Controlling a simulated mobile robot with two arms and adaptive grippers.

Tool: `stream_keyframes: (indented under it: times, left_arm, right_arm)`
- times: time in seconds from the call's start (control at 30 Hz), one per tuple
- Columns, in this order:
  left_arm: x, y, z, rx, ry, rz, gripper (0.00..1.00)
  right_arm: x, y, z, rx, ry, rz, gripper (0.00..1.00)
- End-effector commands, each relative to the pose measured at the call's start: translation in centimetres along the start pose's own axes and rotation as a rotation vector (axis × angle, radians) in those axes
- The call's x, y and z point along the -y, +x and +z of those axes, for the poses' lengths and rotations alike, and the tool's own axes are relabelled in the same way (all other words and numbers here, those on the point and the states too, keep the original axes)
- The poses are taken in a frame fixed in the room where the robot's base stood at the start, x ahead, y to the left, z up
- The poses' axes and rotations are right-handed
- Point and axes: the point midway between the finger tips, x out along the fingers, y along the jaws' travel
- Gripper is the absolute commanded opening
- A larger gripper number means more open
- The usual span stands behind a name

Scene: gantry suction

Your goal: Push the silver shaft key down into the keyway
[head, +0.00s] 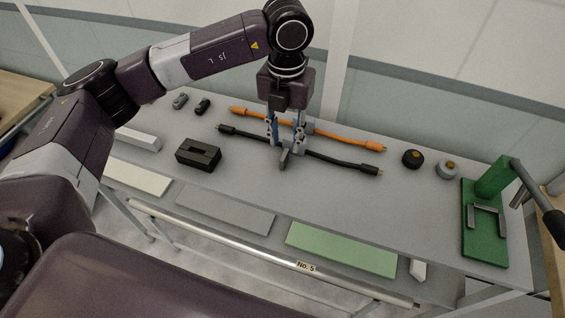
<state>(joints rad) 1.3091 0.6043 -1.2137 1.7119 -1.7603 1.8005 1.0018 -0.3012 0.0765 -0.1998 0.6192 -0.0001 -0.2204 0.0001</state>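My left gripper (285,140) points down over the middle of the table, above the black cable. Its two fingers stand apart. A small grey piece (285,158) shows just below the fingertips. I cannot tell whether it is the silver shaft key, or whether it is held or lies on the table. A black block (183,157) with a slot in its top sits to the left of the gripper; the slot may be the keyway. No key is clearly visible in the slot. My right gripper is not in view.
An orange cable (350,138) and a black cable (335,160) lie across the table (400,210). Two round knobs (411,158) and a green fixture with a lever (485,220) stand at right. Small dark parts (202,105) lie at back left.

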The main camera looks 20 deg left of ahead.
Motion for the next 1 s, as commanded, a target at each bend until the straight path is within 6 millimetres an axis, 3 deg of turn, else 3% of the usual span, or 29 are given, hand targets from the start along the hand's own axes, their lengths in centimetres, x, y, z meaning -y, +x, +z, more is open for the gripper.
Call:
stream_keyframes:
  times: [0.37, 0.63, 0.9, 1.0]
  left_arm:
    - [-0.3, 3.5, 0.0, -0.005, -0.014, 0.001, 0.29]
    - [-0.5, 7.2, 0.1, -0.003, -0.012, 0.000, 0.29]
    - [-0.5, 7.7, 0.1, 0.000, -0.011, 0.000, 0.29]
    - [-0.5, 7.7, 0.1, 0.000, -0.011, 0.000, 0.20]
  right_arm:
    - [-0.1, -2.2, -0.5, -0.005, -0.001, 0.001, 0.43]
    - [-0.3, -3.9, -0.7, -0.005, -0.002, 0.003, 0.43]
    - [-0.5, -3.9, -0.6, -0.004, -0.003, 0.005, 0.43]
    - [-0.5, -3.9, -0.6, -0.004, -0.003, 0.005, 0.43]
